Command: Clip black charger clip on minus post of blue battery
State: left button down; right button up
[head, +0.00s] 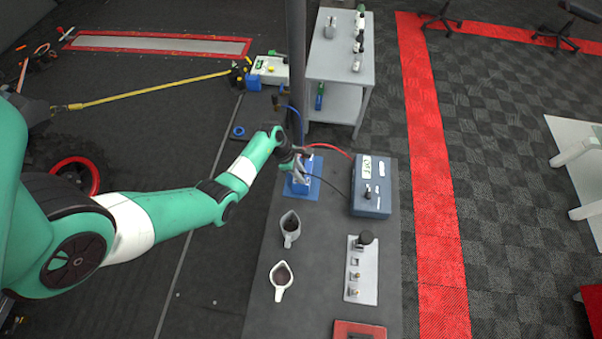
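The blue battery (301,187) stands on a blue mat (315,192) at the back left of the dark bench. My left gripper (299,158) is right over the battery and hides most of its top, including the posts. A black cable (335,187) runs from the blue-grey charger box (371,205) towards the battery top under my gripper. A red cable (325,147) also arcs from the charger to that spot. The clips at the cable ends are too small and covered to make out. I cannot tell whether the fingers are closed. My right gripper is not in view.
Two white jugs (291,236) (281,285) stand in front of the battery. A switch panel (361,277) lies to their right and a red tray (358,331) at the front edge. A dark vertical post (296,60) rises behind the battery, beside a grey cart (337,55).

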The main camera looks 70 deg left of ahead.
pick_arm(q)
jog(key=c, duration=0.6)
grip_release()
jog(key=p+v, duration=0.3)
jog(key=v, duration=0.8)
jog(key=shift+r+p, duration=0.25)
jog(key=shift+p, duration=0.05)
